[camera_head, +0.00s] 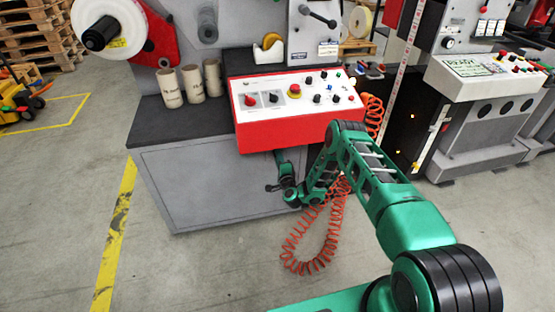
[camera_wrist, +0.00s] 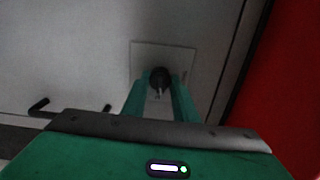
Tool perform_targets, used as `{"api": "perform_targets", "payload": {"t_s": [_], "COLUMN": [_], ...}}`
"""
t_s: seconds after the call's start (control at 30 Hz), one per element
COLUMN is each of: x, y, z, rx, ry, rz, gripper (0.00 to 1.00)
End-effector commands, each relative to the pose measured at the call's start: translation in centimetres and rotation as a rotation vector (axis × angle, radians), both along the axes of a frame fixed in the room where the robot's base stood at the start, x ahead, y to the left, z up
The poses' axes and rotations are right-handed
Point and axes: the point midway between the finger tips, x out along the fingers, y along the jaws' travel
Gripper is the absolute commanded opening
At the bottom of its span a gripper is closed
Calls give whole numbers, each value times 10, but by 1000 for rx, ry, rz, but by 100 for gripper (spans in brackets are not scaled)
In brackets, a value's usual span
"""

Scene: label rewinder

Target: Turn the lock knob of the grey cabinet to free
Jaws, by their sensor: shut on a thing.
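The lock knob (camera_wrist: 160,78) is a small black round knob on a pale square plate (camera_wrist: 143,58), in the middle of the wrist view. A small pale mark shows at its lower edge. My gripper (camera_wrist: 160,95) has its two green fingers on either side of the knob and is shut on it. The lettering on the plate is too faint to read. The grey cabinet (camera_head: 200,185) stands below the red control panel in the head view. There my arm reaches to its front, and the knob is hidden.
The red-edged control panel (camera_head: 290,100) overhangs the cabinet just above my wrist. A black bar handle (camera_wrist: 70,106) is at the left of the wrist view. A coiled orange cable (camera_head: 310,258) hangs beside my arm. The floor in front is clear.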

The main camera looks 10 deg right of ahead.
Motion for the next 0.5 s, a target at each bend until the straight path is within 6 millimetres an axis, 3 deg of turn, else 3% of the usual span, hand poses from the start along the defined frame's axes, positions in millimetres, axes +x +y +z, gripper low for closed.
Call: {"api": "perform_targets", "payload": {"t_s": [0.03,0.5], "x": [-1,-1], "y": [-7,-6], "z": [-3,-4], "rx": [23,188], "ry": [2,2], "rz": [-9,-9], "gripper": [4,3]}}
